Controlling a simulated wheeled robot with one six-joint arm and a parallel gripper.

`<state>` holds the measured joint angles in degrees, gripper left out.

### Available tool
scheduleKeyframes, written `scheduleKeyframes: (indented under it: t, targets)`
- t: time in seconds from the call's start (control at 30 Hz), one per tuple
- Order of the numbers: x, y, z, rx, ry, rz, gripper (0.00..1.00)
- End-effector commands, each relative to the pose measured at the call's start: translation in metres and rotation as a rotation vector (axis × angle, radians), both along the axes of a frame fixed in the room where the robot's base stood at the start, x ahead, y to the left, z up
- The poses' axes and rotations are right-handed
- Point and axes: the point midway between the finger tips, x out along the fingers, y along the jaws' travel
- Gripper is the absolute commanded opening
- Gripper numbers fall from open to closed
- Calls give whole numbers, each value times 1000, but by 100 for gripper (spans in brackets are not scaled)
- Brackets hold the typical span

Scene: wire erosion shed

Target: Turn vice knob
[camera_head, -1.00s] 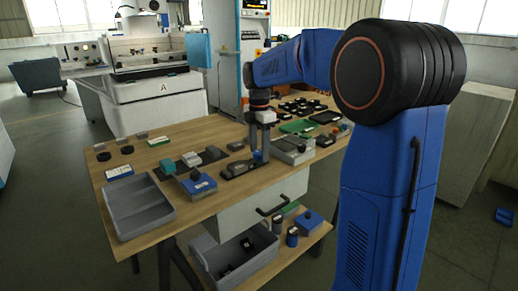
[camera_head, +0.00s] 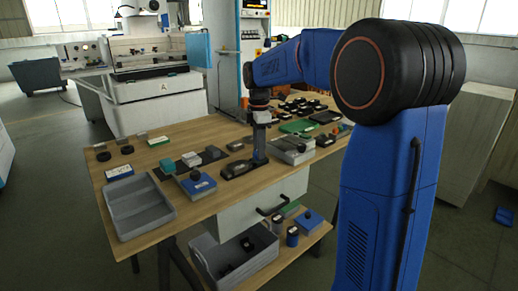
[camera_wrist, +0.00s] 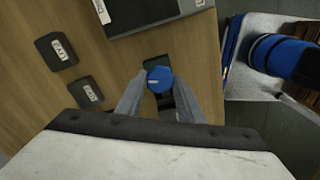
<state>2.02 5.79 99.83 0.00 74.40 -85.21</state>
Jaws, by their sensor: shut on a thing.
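The vice knob (camera_wrist: 158,76) is a round blue knob with a pale mark on its face, seen in the middle of the wrist view. My gripper (camera_wrist: 159,84) is shut on it, with one grey finger on each side. In the head view my gripper (camera_head: 259,156) points straight down over the dark vice (camera_head: 238,169) near the table's front edge. The knob cannot be made out there. In the wrist view most of the vice is hidden below the knob and fingers.
Dark labelled pieces (camera_wrist: 56,50) lie left in the wrist view.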

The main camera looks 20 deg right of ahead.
Motion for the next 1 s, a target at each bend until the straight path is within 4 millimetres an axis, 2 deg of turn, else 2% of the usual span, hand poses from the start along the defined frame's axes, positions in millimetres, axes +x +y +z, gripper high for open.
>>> scheduleKeyframes:
  t: [1.0]
  targets:
    - [0,0,1,0,-2,-963,12]
